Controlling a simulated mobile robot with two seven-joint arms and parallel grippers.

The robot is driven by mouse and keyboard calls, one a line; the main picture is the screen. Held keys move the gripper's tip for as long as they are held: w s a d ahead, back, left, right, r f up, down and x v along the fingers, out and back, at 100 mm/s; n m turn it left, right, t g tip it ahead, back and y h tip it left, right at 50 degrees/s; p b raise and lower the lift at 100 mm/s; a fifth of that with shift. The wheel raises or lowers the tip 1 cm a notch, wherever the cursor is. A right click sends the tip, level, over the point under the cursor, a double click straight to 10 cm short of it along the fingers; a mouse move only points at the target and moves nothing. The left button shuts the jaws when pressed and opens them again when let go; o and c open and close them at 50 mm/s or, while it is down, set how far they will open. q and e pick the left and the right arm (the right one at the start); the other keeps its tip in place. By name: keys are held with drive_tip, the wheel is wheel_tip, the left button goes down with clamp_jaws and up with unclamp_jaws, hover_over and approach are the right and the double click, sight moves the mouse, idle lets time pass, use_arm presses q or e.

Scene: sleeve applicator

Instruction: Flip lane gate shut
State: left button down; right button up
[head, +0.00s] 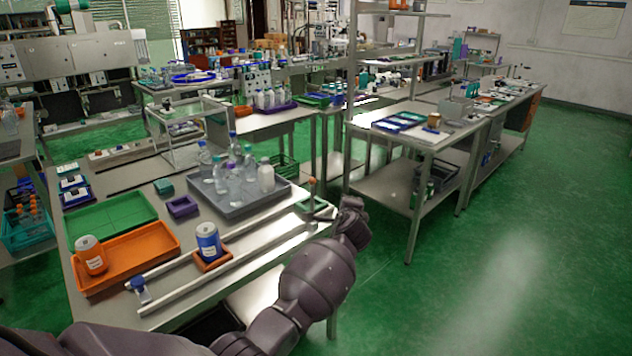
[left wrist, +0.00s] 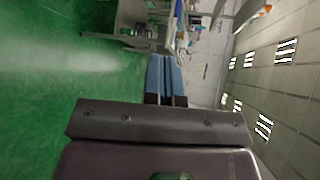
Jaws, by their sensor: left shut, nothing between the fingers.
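The lane is a pair of pale rails (head: 236,265) along the front edge of the steel table. A thin post with an orange tip (head: 312,187) and a green square piece (head: 313,205) are at the lane's far right end. I cannot tell which part is the gate or how it stands. My left arm reaches past the right end of the table in the head view. Its gripper (left wrist: 165,64) is shut and empty in the left wrist view, pointing away from the table. My right gripper is not in view.
A green tray (head: 112,222) and a grey tray of bottles (head: 262,205) lie behind the lane. A small blue-capped bottle (head: 140,290) is at the lane's near left end. Open green floor lies right.

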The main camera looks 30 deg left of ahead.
use_arm(q)
drive_tip(key=a+m+g+y, duration=0.1)
drive_tip(key=m, duration=0.2)
drive_tip(key=a+m+g+y, duration=0.1)
drive_tip(key=m+y, duration=0.1)
drive_tip(key=m, duration=0.1)
drive_tip(key=w+a+m+g+y, duration=0.1)
drive_tip(key=m+y, duration=0.1)
drive_tip(key=m, duration=0.2)
drive_tip(key=shift+a+r+p, duration=0.35)
drive_tip(key=shift+a+r, duration=0.05)
